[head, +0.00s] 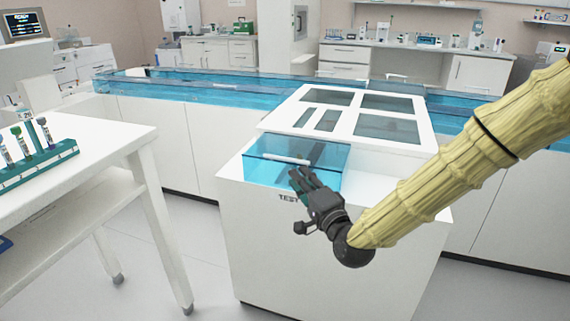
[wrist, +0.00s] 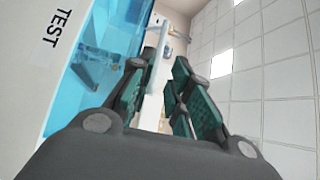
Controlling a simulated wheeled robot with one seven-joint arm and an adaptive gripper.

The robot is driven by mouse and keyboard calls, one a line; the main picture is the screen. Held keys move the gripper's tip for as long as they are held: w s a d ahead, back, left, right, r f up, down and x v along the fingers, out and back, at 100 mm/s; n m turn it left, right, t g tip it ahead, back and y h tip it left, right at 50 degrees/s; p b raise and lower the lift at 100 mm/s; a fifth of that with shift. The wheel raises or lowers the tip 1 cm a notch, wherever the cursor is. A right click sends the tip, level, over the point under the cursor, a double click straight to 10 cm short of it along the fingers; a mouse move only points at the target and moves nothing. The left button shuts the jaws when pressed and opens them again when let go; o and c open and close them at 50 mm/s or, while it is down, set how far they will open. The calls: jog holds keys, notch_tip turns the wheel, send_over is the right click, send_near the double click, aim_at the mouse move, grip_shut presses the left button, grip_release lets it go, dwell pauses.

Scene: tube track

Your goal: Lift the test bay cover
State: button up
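The test bay cover (head: 262,173) is a clear blue box-shaped lid, down on the front end of the white bay cabinet. A white bar handle (head: 275,157) runs along its top. My gripper (head: 305,178) is at the cover's front right, close to the handle's right end. In the wrist view my gripper (wrist: 160,95) has its green-padded fingers apart. The white handle (wrist: 154,90) shows between them, nearer the left finger; whether it touches is unclear. The blue cover (wrist: 95,65) lies to the left in that view, beside the TEST label (wrist: 57,38).
A white-framed panel with windows (head: 345,122) lies behind the cover. A blue-covered track (head: 215,93) runs behind it. At left, a white table (head: 90,140) holds a green rack (head: 38,168) with several tubes. Open floor (head: 200,260) lies between table and cabinet.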

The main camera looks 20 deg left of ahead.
aim_at(285, 159)
jog(key=x, duration=0.9)
jog(key=shift+w+a, duration=0.25)
jog(key=shift+w, duration=0.1)
grip_shut()
